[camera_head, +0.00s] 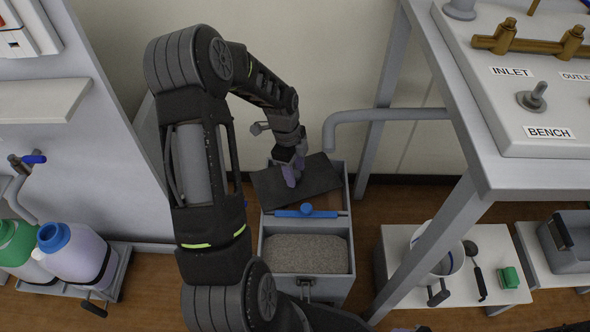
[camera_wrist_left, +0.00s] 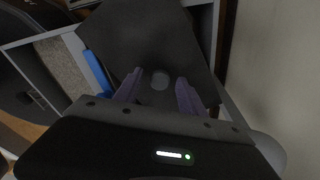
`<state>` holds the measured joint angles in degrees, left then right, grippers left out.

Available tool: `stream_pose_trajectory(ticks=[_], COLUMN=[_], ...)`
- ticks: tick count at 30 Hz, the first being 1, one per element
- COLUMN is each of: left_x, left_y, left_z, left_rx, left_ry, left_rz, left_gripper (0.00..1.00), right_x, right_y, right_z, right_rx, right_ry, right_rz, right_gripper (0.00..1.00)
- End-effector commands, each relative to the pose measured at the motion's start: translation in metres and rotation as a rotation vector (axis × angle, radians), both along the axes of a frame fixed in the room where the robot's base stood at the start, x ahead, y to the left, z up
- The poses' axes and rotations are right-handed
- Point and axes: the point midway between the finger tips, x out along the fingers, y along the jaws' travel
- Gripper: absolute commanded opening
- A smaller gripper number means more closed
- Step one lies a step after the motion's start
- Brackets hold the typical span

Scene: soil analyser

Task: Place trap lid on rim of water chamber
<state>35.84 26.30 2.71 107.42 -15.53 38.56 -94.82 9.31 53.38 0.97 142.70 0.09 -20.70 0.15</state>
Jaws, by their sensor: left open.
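The trap lid (camera_head: 322,176) is a dark grey plate with a small round knob. It lies over the far compartment of a grey box, the water chamber (camera_head: 347,190), turned askew to the walls. Its left edge overhangs the box; whether it sits flat on the rim is hard to tell. In the left wrist view the lid (camera_wrist_left: 145,42) fills the middle, and the knob (camera_wrist_left: 160,80) shows between the purple fingers. My left gripper (camera_head: 291,174) is over the lid, open, its fingers on either side of the knob (camera_wrist_left: 158,92).
A blue-handled bar (camera_head: 306,211) crosses the box beside a compartment of grey grit (camera_head: 305,253). A grey pipe (camera_head: 385,115) bends down near the box's far right corner. A bench (camera_head: 530,175) stands right, with a white bucket (camera_head: 437,262) on a low platform below.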

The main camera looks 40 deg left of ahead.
Motion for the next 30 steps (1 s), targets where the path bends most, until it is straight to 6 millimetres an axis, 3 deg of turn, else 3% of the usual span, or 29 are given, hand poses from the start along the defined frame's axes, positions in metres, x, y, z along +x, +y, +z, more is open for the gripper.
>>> stream_pose_trajectory(ticks=[8, 21, 30], left_x=[0.000, -0.004, -0.005], left_y=[0.004, 0.015, 0.017], left_z=[0.026, 0.110, 0.122], left_rx=[0.002, 0.002, 0.000], left_ry=[-0.003, -0.003, 0.000], left_rz=[0.000, 0.000, -0.001], left_gripper=[0.48, 0.48, 0.48], right_x=[-0.002, -0.008, -0.009], right_y=[0.002, 0.008, 0.008], right_z=[0.010, 0.031, 0.033], right_rx=[0.003, 0.012, 0.013], right_ry=[0.003, 0.014, 0.015], right_rz=[0.005, 0.019, 0.020], right_gripper=[0.53, 0.53, 0.53])
